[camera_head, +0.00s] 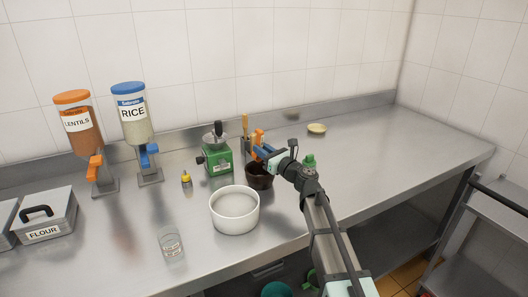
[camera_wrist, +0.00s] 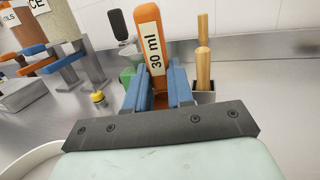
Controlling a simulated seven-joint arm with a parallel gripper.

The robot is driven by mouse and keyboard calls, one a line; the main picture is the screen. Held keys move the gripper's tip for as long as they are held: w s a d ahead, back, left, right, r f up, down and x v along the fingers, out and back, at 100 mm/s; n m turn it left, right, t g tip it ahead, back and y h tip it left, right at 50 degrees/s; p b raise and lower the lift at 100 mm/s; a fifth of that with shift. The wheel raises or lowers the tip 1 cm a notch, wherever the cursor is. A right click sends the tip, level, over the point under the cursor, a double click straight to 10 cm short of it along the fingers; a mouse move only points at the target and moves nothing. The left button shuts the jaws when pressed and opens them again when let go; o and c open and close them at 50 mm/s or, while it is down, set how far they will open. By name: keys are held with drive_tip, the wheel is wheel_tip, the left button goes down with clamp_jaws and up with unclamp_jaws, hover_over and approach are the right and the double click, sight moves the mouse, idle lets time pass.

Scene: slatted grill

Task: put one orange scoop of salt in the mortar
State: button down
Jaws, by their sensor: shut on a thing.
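My gripper (camera_head: 262,151) is shut on the orange scoop (camera_head: 259,136), just above and behind a dark brown bowl (camera_head: 258,181) that looks like the mortar. In the wrist view the scoop's orange handle (camera_wrist: 149,40), marked "30 ml", stands up between the blue fingers (camera_wrist: 158,88). The scoop's cup is hidden by the fingers and wrist, so I cannot tell whether it holds salt. A large white bowl (camera_head: 235,216) stands to the front left of the brown bowl. Its inside looks pale, and I cannot tell whether that is salt.
A green hand-cranked device (camera_head: 217,160) stands left of my gripper. Wooden handles (camera_wrist: 203,68) stand in a holder behind it. Lentils (camera_head: 84,135) and rice (camera_head: 134,125) dispensers, a small yellow-capped item (camera_head: 186,180), a glass (camera_head: 171,244) and a flour box (camera_head: 46,218) are further left. The right counter is mostly clear.

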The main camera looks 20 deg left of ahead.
drive_tip(key=shift+w+a+r+g+h, duration=0.25)
drive_tip(key=shift+a+g+h, duration=0.15)
drive_tip(key=shift+h, duration=0.4)
drive_tip(key=shift+w+a+g+h, duration=0.2)
drive_tip(key=shift+a+g+h, duration=0.2)
drive_tip(key=shift+h, duration=0.3)
drive_tip(key=shift+w+a+g+h, duration=0.45)
drive_tip(key=shift+a+g+h, duration=0.2)
drive_tip(key=shift+h, duration=0.55)
drive_tip(key=shift+w+a+f+g+h, duration=0.15)
drive_tip(key=shift+g+h, duration=0.2)
drive_tip(key=shift+h, duration=0.25)
